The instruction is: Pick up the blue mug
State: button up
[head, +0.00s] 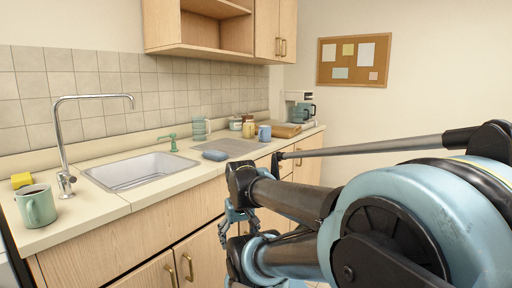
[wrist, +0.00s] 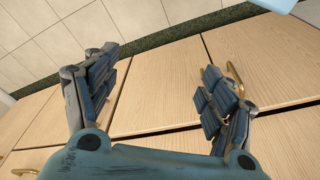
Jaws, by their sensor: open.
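The blue mug (head: 265,133) stands upright on the far part of the counter in the head view, left of a wooden board. My gripper (head: 238,222) hangs in front of the lower cabinet doors, below the counter top and nearer than the mug. In the wrist view my gripper (wrist: 160,95) is open and empty, its two fingers wide apart before the cabinet fronts. The mug does not show clearly in the wrist view.
A green mug (head: 36,206) and a yellow sponge (head: 21,180) stand left of the sink (head: 142,172). A blue cloth-like item (head: 215,155), jars (head: 248,128), a glass pitcher (head: 200,128), the wooden board (head: 285,130) and a coffee maker (head: 300,107) line the counter.

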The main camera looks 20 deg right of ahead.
aim_at(265, 130)
jog(key=u, duration=1.75)
jog(key=k, duration=1.25)
jog(key=z, duration=1.75)
jog(key=i, duration=0.35)
jog(key=z, duration=0.05)
